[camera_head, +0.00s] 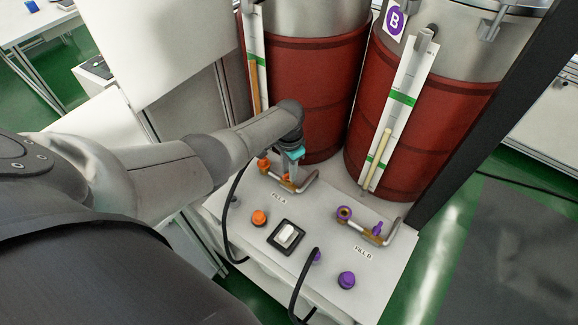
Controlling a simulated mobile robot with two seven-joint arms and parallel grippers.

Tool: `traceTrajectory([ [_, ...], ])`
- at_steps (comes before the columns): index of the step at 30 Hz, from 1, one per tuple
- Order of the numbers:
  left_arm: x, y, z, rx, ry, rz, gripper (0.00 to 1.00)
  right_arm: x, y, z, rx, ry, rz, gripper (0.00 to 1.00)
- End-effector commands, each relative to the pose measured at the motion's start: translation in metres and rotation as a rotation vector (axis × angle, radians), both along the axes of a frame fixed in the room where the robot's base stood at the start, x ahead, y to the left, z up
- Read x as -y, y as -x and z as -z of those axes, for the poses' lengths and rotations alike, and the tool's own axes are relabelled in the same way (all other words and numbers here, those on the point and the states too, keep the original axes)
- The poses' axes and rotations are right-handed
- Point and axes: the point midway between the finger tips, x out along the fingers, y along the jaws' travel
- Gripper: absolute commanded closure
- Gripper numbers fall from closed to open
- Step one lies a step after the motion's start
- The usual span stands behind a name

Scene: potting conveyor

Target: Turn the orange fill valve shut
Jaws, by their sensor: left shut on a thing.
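The orange fill valve (286,183) sits on the pipe marked FILL A, on the light grey panel (325,262). My left gripper (290,176) reaches down over it from the left and is shut on its handle. The fingers hide most of the handle, so I cannot tell its exact angle. An orange fitting (263,163) shows just left of the fingers, at the end of the same pipe. My right gripper is not in view.
A purple valve (378,229) marked FILL B stands to the right. An orange knob (259,217), a white rocker switch (287,235) and a purple knob (346,280) lie nearer. Red-banded tanks (430,120) rise behind. Black cables (239,190) arch over the panel.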

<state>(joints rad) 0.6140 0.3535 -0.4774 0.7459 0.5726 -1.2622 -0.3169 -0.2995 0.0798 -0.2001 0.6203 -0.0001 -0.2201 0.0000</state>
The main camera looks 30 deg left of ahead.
Motion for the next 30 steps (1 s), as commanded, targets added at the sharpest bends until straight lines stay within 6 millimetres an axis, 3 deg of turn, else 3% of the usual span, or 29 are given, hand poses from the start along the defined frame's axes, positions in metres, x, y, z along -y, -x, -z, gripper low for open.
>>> traceTrajectory([
  [12, -0.0001, 0.0002, -0.0007, -0.002, -0.001, -0.232, 1.0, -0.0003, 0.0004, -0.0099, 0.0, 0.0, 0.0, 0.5],
  [30, 0.0, -0.0004, -0.0006, 0.0, 0.0, -0.28, 1.0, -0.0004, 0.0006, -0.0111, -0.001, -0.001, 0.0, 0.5],
])
